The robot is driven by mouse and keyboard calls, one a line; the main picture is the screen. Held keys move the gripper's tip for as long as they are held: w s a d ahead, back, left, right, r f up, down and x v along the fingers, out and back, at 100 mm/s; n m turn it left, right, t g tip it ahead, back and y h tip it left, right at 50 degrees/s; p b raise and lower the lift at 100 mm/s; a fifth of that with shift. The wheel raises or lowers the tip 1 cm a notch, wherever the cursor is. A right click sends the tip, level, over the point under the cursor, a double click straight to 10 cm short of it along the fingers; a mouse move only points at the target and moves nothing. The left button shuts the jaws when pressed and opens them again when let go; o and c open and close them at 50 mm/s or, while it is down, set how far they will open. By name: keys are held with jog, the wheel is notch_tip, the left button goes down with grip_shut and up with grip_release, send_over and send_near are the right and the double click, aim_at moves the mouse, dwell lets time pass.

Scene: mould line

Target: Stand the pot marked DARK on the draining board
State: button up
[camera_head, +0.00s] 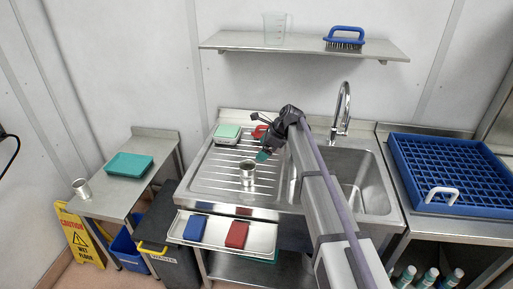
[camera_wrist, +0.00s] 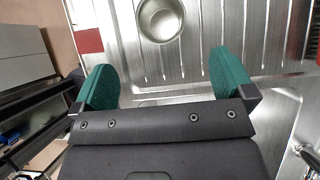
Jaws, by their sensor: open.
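A metal pot (camera_head: 247,172) stands upright on the ribbed draining board (camera_head: 207,178), left of the sink basin. It also shows in the wrist view (camera_wrist: 161,18), seen from above and looking empty, cut by the top edge. A second metal pot (camera_head: 82,189) stands on the left side table. I cannot read a DARK mark on either. My gripper (camera_head: 264,152) is above the board, behind and right of the first pot. In the wrist view my gripper (camera_wrist: 166,80) has its green fingers wide apart, with nothing between them; the pot is beyond them.
A tray (camera_head: 215,246) with a blue block (camera_head: 195,227) and a red block (camera_head: 237,235) is at the board's front. A scale (camera_head: 227,133) and red item sit at the back. A tall tap (camera_head: 342,108) rises behind the basin. A blue rack (camera_head: 455,172) is right.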

jog(key=shift+f, duration=0.1)
jog(key=s+d+f+n+h, duration=0.1)
jog(key=s+d+n, duration=0.4)
jog(key=s, duration=0.6)
jog(key=s+d+f+n+h, duration=0.1)
jog(key=s+d+n+h, duration=0.2)
jog(key=s, duration=0.9)
jog(key=s+d+f+n+h, duration=0.1)
jog(key=s+d+n+h, duration=0.1)
jog(key=s+d+n, duration=0.7)
jog(key=s+n+b, duration=0.1)
jog(key=s+n, duration=0.1)
jog(key=s, duration=0.1)
jog(key=shift+s+d+f+g+h, duration=0.2)
jog(key=shift+g+h, duration=0.1)
jog(key=shift+g, duration=0.1)
